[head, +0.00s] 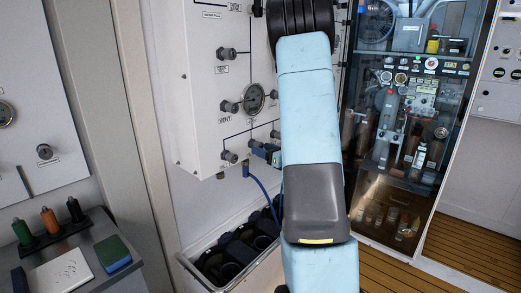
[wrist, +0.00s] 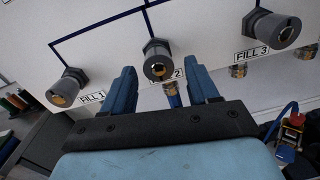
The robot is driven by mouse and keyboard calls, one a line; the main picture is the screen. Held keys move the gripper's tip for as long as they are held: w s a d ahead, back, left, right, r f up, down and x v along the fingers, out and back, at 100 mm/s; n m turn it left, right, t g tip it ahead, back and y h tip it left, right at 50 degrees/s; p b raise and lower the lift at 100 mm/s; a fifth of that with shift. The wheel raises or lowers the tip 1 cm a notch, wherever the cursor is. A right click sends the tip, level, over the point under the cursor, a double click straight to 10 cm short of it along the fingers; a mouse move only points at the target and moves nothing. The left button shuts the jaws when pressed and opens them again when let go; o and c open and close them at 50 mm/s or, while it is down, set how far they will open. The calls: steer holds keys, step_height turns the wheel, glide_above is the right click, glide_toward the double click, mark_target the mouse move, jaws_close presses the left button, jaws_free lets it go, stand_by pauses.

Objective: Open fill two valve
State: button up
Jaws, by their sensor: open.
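The fill two valve (wrist: 157,62) is a dark knob with a brassy end on the white panel. In the wrist view it sits at centre, between the two blue fingers of my gripper (wrist: 161,75). The gripper is open, with a visible space between each finger and the knob; I cannot tell how deep the knob is between them.
The fill one valve (wrist: 66,88) is left of my gripper and the fill three valve (wrist: 272,30) is to the right. The panel (head: 205,110) carries a gauge (head: 253,98) and other knobs. A blue hose (head: 265,190) hangs below, over a bin of dark cylinders (head: 225,265).

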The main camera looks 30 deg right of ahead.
steer(key=v, duration=1.1)
steer(key=shift+s, duration=0.25)
steer(key=shift+d+f, duration=0.1)
